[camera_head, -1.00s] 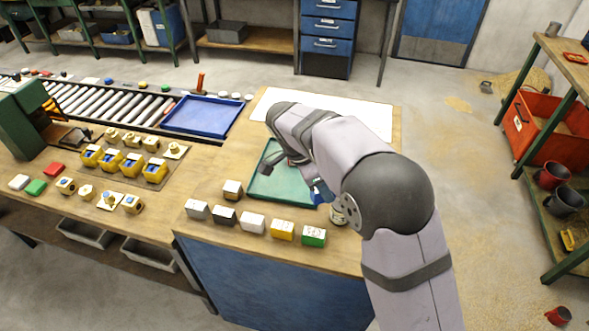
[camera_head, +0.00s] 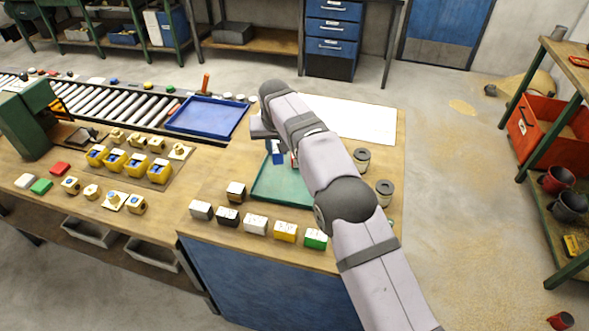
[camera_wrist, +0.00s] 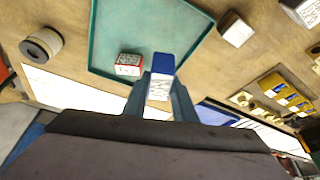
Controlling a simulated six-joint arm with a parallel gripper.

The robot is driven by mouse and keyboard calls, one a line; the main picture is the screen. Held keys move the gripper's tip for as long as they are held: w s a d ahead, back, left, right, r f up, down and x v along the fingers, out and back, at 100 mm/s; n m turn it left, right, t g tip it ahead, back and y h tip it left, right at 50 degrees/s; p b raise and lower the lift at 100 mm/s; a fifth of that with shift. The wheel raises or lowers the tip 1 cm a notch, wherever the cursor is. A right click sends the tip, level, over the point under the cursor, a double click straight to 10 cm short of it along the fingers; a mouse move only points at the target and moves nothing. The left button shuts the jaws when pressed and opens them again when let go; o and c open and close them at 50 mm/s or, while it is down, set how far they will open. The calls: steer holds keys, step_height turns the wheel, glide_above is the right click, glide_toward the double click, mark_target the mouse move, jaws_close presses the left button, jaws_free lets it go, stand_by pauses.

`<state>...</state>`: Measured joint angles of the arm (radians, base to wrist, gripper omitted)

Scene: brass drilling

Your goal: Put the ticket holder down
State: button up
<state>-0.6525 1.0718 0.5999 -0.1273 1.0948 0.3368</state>
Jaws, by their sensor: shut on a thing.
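My gripper (camera_wrist: 160,98) is shut on a small block-like piece, blue at its end with a white printed face, which I take for the ticket holder (camera_wrist: 163,64). In the head view the blue piece (camera_head: 277,155) shows below my wrist, over the back left part of the green tray (camera_head: 262,190). The wrist view shows the piece in front of the tray floor (camera_wrist: 135,25); I cannot tell how high above it. A red block with a white printed face (camera_wrist: 128,65) lies in the tray, just left of the held piece. My arm hides the tray's right part.
Several coloured blocks (camera_head: 256,223) stand in a row before the tray. Two round grey-topped cans (camera_head: 384,192) stand right of my arm. A white sheet (camera_head: 350,118) lies behind the tray. A blue tray (camera_head: 205,115) and yellow-and-blue parts (camera_head: 115,158) are to the left.

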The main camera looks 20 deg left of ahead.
steer(key=shift+a+n, duration=0.25)
steer(key=shift+n, duration=0.05)
steer(key=p, duration=0.3)
glide_above(278, 177)
steer(key=s, duration=0.2)
steer(key=shift+w+d+f, duration=0.15)
steer(key=shift+f, duration=2.15)
steer(key=shift+w+d+f, duration=0.1)
steer(key=shift+d+f, duration=0.05)
steer(key=shift+f, duration=2.5)
steer(key=shift+f, duration=0.1)
steer(key=shift+f+b, duration=0.15)
steer(key=shift+b, duration=0.2)
steer(key=o, duration=1)
steer(key=shift+o, duration=0.2)
